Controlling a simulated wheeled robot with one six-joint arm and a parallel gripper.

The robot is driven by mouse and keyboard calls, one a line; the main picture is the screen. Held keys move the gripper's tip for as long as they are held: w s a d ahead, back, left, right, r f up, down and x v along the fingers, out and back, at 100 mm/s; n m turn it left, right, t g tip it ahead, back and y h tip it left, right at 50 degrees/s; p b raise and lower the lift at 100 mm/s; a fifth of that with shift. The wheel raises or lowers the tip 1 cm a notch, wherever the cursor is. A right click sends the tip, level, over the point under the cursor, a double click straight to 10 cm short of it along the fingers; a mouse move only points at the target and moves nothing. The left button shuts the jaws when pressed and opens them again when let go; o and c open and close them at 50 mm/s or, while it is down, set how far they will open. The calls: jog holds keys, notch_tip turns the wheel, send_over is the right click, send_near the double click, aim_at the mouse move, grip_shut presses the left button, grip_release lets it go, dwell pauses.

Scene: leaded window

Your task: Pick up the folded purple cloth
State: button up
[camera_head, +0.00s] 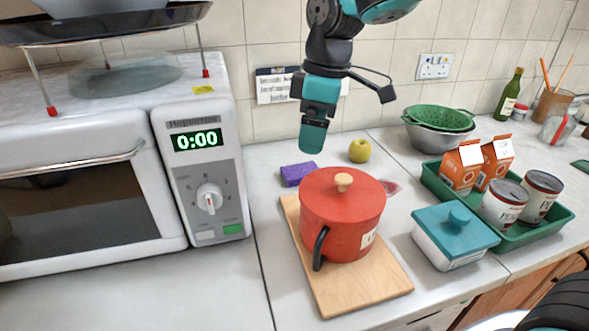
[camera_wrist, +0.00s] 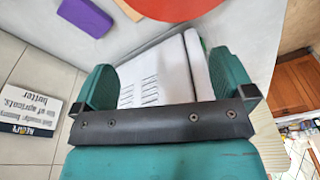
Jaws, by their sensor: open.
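The folded purple cloth (camera_head: 298,173) lies on the counter close to the tiled wall, just behind and left of the red pot (camera_head: 345,222). Part of the cloth (camera_wrist: 85,16) also shows at the top left of the wrist view. My gripper (camera_head: 312,138) hangs above and slightly behind the cloth, apart from it. In the wrist view the two green fingers (camera_wrist: 163,82) are spread wide, and neither touches the cloth. The white microwave shows between them in the background. The gripper is open and empty.
The red pot stands on a wooden board (camera_head: 377,285). A yellow apple (camera_head: 360,150) sits right of the cloth. The microwave (camera_head: 200,165) stands to the left. A green tray (camera_head: 435,187) with cartons and cans and a teal-lidded box (camera_head: 455,236) are to the right.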

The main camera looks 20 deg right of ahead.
jog(key=w+d+f+n+h+p, duration=0.25)
jog(key=w+n, duration=0.25)
jog(key=w, duration=1.1)
jog(key=p, duration=0.2)
send_over(301, 170)
jog(key=shift+y, duration=0.45)
notch_tip(301, 170, down, 12)
jog(key=shift+f, duration=0.15)
jog(key=shift+f+p, duration=1.05)
jog(key=shift+f, duration=1.9)
jog(key=c, duration=1)
